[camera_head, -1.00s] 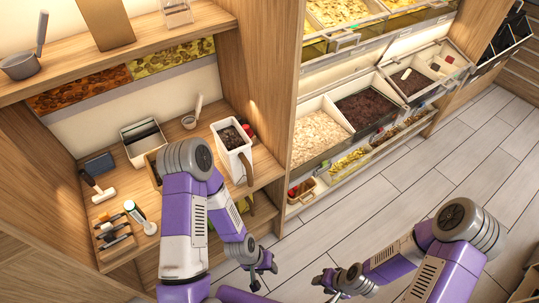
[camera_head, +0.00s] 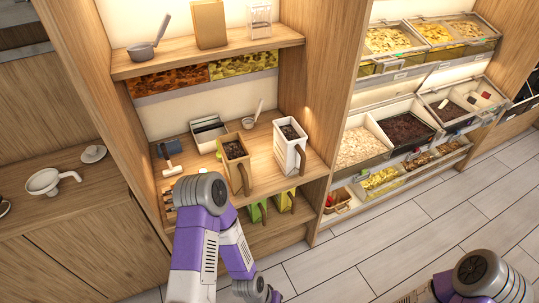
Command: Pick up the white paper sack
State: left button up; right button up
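No thing here is plainly a paper sack. The closest match is a white, upright, open-topped container (camera_head: 284,158) with dark contents and a brown handle-like strip on its front. It stands on the middle shelf, right of a similar tan container (camera_head: 237,172). My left gripper (camera_head: 268,295) is low at the bottom edge, below and in front of the shelves, apart from both containers. Its fingers are small and partly cut off, so I cannot tell whether they are open. My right arm shows at the bottom right; its gripper is out of view.
A brown paper-like bag (camera_head: 209,25), a saucepan (camera_head: 141,52) and a clear container (camera_head: 259,17) stand on the upper shelf. Green and yellow packs (camera_head: 258,212) stand on the lower shelf. Food bins (camera_head: 362,147) line the right. The tiled floor (camera_head: 400,230) is clear.

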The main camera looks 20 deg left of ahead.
aim_at(290, 139)
jog(key=u, duration=0.85)
jog(key=i, duration=0.4)
